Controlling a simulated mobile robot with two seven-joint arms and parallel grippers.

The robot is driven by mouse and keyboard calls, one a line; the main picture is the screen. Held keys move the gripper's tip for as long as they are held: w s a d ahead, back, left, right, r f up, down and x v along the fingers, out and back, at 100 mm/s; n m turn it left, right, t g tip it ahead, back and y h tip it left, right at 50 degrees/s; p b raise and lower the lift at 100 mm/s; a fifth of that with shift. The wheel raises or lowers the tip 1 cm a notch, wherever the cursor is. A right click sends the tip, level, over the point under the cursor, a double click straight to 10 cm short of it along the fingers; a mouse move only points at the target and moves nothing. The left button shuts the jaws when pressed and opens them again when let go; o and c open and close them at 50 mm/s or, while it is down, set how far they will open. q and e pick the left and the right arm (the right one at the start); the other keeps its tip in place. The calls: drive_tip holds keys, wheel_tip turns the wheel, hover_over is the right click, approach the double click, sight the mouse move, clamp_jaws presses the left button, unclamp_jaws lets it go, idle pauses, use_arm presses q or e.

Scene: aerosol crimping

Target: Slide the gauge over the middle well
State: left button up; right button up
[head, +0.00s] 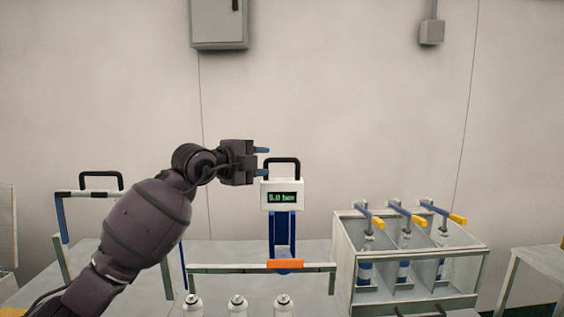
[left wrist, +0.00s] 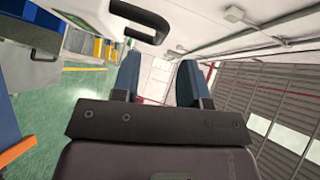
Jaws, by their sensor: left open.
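The gauge (head: 282,198) is a white box with a green display reading about 5.0 bar and a black handle (head: 283,161) on top. It sits on a blue upright (head: 283,232) behind a rail (head: 225,269) with an orange piece (head: 285,264). In the picture it lines up with the rightmost of three cans, not the middle can (head: 237,307). My left gripper (head: 263,161) is open and empty, its fingers pointing right, just left of the handle. In the left wrist view the handle (left wrist: 142,20) shows beyond the open fingers (left wrist: 158,82), outside them. The well openings are hidden. My right gripper is out of view.
A left can (head: 192,306) and a right can (head: 283,305) stand in front of the rail. A divided rack (head: 345,245) with yellow-tipped levers stands to the right. Another frame with a black handle (head: 100,181) stands at the left. Space above the gauge is clear.

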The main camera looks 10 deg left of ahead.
sight(279, 161)
use_arm(q)
drive_tip(key=x, duration=0.7)
drive_tip(key=shift+w+d+b, duration=0.15)
drive_tip(key=shift+w+b, duration=0.05)
drive_tip(key=shift+b, duration=0.1)
clamp_jaws()
